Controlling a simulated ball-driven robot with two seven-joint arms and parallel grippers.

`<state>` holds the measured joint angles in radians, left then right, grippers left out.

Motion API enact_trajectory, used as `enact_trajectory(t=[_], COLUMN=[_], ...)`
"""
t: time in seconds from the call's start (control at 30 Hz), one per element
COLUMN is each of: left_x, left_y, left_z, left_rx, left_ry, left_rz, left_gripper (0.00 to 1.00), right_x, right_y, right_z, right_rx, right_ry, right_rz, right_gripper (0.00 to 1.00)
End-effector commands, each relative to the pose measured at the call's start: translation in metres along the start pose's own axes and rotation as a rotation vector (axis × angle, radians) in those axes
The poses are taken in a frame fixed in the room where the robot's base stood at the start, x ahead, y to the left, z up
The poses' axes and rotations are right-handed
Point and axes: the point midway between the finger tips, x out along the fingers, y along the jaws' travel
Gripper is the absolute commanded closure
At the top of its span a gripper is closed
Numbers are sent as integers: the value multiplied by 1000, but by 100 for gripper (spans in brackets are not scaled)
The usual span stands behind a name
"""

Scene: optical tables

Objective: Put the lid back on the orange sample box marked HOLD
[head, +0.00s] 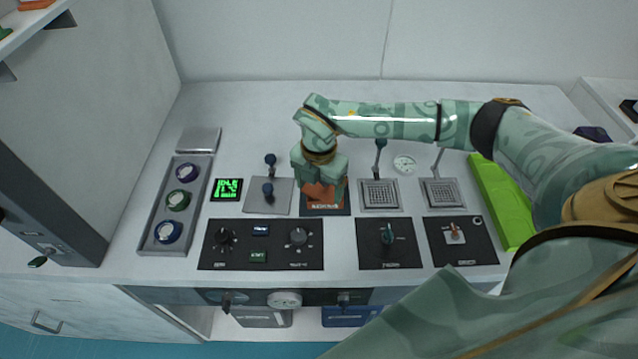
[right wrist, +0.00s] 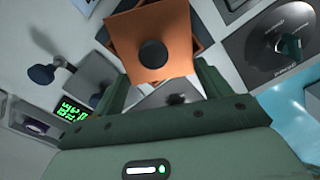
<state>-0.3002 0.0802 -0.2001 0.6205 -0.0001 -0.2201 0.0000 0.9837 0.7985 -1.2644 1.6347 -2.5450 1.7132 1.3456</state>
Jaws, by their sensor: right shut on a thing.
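My right gripper (head: 320,175) points down over a dark labelled pad (head: 343,209) in the middle of the bench. It is shut on an orange square lid with a round black knob, which also shows in the right wrist view (right wrist: 140,70) between the fingers. Orange (head: 322,193) shows just under the fingers in the head view. In the right wrist view another orange edge, likely the sample box (right wrist: 203,45), lies behind the lid, turned relative to it. The gripper hides most of the box. I cannot tell whether lid and box touch, and the label is too small to read.
Lever plates (head: 380,194) stand close to the right of the pad, and a joystick plate (head: 268,197) stands to its left. A knob panel (head: 278,246) lies in front. A green tray (head: 500,200) is at the right. The back of the bench is clear.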

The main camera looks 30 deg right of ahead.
Motion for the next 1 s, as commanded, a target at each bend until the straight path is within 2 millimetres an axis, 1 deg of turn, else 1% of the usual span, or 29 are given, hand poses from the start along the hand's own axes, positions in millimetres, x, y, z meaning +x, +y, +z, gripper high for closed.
enact_trajectory(t=[1.0], left_x=[-6], left_y=[0], left_z=[-2], left_rx=[0], left_ry=[3], left_rz=[-1], left_gripper=[42], right_x=[2], right_y=[0], right_z=[0], right_rx=[-1], right_ry=[0], right_rz=[0], right_gripper=[46])
